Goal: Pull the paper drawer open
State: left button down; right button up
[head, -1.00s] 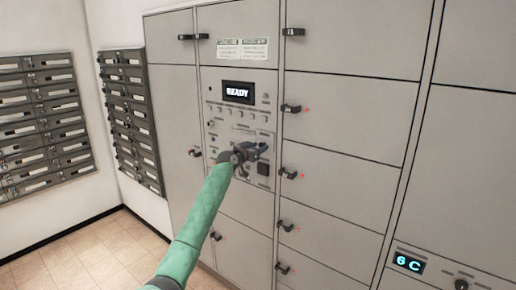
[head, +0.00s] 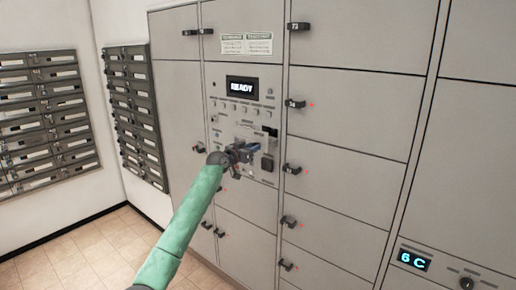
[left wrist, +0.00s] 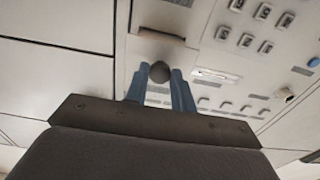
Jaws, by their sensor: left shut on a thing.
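A pale front with a dark recess (left wrist: 163,38) shows beside the knob. In the head view a dark opening (head: 270,130) shows in the panel just right of the gripper. The gripper hides most of the paper drawer, so I cannot tell how far out it stands. My right gripper is not in view.
Grey locker doors with dark handles (head: 292,169) surround the panel. A black square (head: 267,163) sits right of the gripper. Dark mailbox racks (head: 138,115) hang on the left walls. The tiled floor (head: 95,250) at lower left is clear.

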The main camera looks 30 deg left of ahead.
pick_arm(q)
jog(key=shift+s, duration=0.6)
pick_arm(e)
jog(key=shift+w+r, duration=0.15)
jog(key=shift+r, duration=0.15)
pick_arm(q)
jog(key=c, duration=1.2)
grip_release()
jog(key=shift+a, duration=0.1)
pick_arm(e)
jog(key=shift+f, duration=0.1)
pick_arm(q)
jog(key=shift+s+a+b, duration=0.15)
jog(key=shift+s+b, duration=0.7)
jog(key=shift+s, duration=1.1)
jog(key=shift+s+a+b, duration=0.15)
jog(key=shift+s+b, duration=0.65)
jog(key=shift+s, duration=1.15)
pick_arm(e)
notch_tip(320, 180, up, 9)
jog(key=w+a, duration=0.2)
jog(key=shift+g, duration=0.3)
